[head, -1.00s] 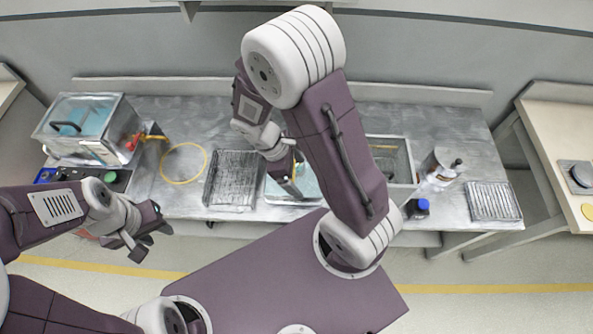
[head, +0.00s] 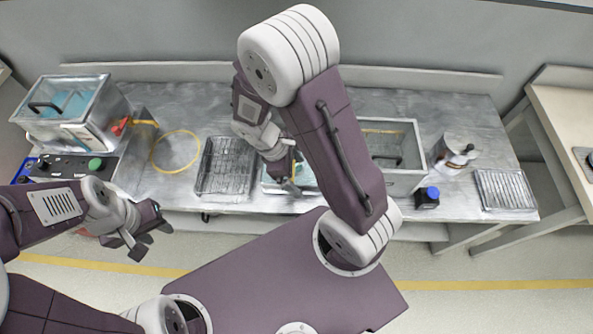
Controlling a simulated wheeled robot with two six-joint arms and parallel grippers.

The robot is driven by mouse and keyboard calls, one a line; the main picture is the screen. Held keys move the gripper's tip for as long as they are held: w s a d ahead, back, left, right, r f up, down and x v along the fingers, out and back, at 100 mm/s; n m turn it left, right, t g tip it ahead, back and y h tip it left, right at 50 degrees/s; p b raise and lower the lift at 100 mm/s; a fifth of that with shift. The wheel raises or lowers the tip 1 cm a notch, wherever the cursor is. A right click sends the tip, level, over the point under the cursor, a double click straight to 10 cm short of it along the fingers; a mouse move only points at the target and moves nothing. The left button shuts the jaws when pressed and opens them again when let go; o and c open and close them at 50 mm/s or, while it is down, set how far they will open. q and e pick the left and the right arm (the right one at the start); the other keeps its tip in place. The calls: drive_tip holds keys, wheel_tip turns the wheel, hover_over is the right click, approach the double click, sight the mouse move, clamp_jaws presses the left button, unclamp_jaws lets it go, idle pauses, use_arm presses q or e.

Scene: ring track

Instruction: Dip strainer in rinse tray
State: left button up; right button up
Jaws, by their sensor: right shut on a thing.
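My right gripper (head: 289,184) points down over a shallow tray of pale teal liquid (head: 309,179) at the table's front edge. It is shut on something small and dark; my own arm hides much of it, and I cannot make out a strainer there. A deep grey metal basin (head: 408,180) stands just right of my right arm, with a dark bar inside. I cannot tell which vessel is the rinse tray. My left gripper (head: 146,244) is open and empty, in front of the table's left part.
A lidded clear tank (head: 70,108) is far left. A blue-capped bottle (head: 428,196), a metal container (head: 455,152) and a ribbed rack (head: 504,190) stand right.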

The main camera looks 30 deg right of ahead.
wheel_tip(320, 180, down, 5)
drive_tip(key=b, duration=0.3)
drive_tip(key=shift+r, duration=0.2)
idle(1.6)
wheel_tip(320, 180, up, 9)
drive_tip(key=p, duration=0.8)
drive_tip(key=shift+p, duration=0.4)
drive_tip(key=shift+f, duration=0.1)
idle(0.8)
wheel_tip(320, 180, up, 4)
drive_tip(key=p, duration=0.4)
idle(0.4)
